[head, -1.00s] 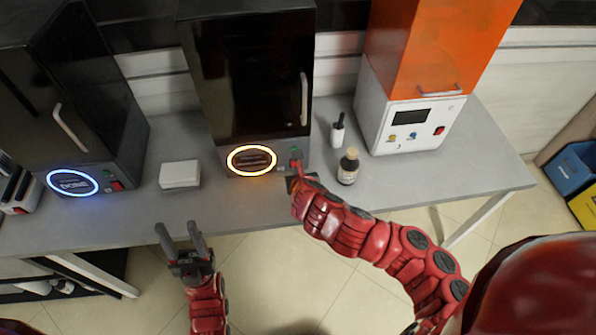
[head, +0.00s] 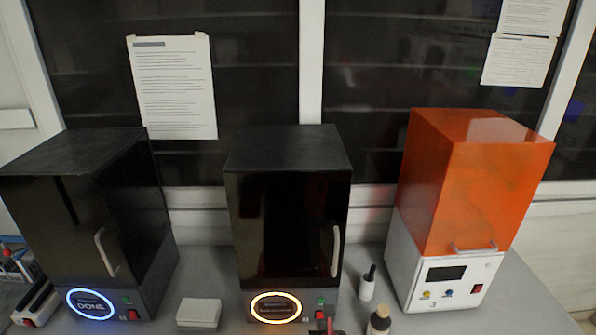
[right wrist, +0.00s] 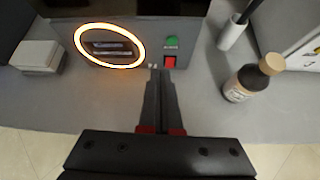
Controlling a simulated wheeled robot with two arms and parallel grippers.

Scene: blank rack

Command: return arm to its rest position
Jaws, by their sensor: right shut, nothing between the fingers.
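My right gripper (right wrist: 158,76) is shut and empty in the right wrist view. Its fingertips point at the front panel of the middle black machine (head: 285,215), just below and left of a red switch (right wrist: 169,62) and a green button (right wrist: 172,40). I cannot tell whether they touch the panel. In the head view only a small piece of the right gripper (head: 325,327) shows at the bottom edge, below that machine's switch. The machine's ring light (head: 275,307) glows orange. My left gripper is out of view.
A left black machine (head: 85,215) has a blue-white ring reading DONE. An orange-topped white machine (head: 430,275) stands right. A white box (head: 199,312), a white-bodied bottle with a black cap (head: 368,284) and a brown bottle (right wrist: 240,84) stand on the grey table (right wrist: 205,110).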

